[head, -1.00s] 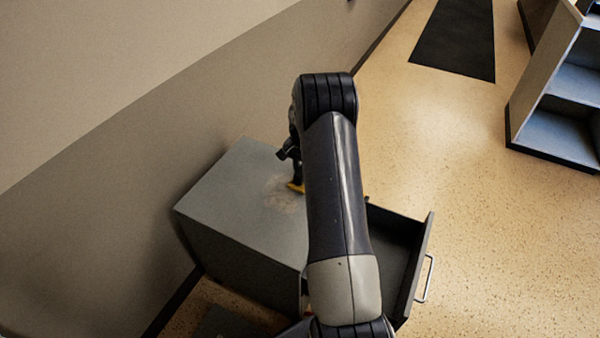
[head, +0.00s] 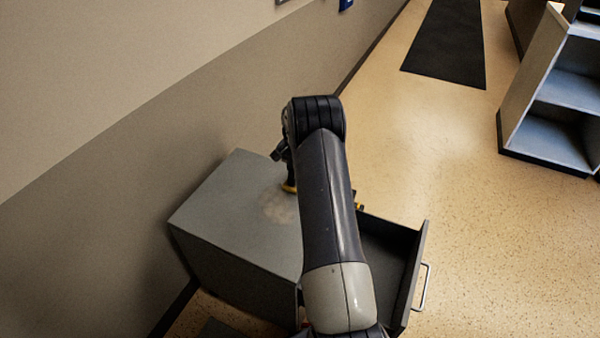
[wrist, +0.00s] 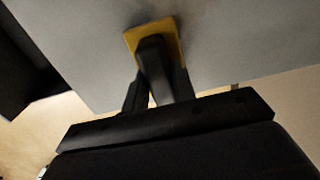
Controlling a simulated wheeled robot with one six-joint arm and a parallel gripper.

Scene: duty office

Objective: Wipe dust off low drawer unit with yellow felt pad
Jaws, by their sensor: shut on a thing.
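The low drawer unit (head: 222,210) is a grey cabinet against the wall, with one drawer (head: 385,262) pulled out on its right side. A pale tan dust patch (head: 281,208) lies on its top. The yellow felt pad (head: 289,187) is at the far edge of the patch, mostly hidden by my arm. In the wrist view the pad (wrist: 153,38) lies flat against the grey top, as far as I can tell. My gripper (wrist: 155,55) is shut on the pad from above. In the head view my arm covers part of the top and the drawer.
The open drawer's front with its handle (head: 423,287) sticks out over the speckled floor. A grey shelf unit (head: 545,110) stands at the upper right, and a dark mat (head: 447,45) lies at the top. The wall is close on the left.

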